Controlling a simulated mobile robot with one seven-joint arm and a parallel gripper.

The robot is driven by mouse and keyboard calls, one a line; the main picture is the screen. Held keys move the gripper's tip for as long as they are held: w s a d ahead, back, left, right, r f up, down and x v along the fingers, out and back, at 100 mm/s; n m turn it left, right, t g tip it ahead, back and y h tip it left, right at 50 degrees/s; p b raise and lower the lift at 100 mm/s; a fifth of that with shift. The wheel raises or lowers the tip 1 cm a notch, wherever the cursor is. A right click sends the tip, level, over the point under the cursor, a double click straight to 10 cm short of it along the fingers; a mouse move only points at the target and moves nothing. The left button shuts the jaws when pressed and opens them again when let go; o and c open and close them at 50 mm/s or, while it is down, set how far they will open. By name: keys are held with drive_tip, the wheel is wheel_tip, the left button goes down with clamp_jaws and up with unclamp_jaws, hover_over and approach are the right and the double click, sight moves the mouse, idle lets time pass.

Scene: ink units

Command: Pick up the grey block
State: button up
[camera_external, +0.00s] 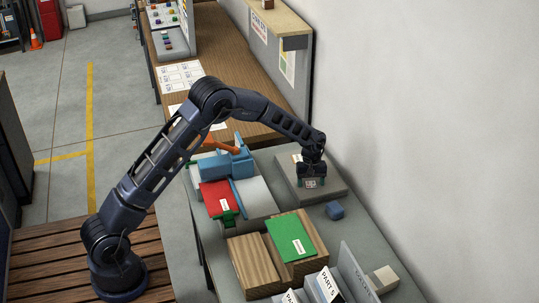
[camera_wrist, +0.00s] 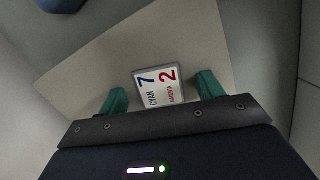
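A small grey block (camera_wrist: 158,88) carries a white label reading "7 CYAN" and "2 MAGENTA". A gap shows between each fingertip and the block. In the external view my gripper (camera_external: 312,177) points down over the slab (camera_external: 330,191) and hides most of the block. I cannot tell its exact height.
Left are red, white and blue units (camera_external: 218,197) and a wooden holder (camera_external: 254,265) with a green piece (camera_external: 290,238). A pale block (camera_external: 384,279) and labelled panels (camera_external: 327,284) stand in front. A wall (camera_external: 430,130) bounds the right.

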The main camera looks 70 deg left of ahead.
drive_tip(key=c, duration=0.9)
drive_tip(key=shift+r, duration=0.1)
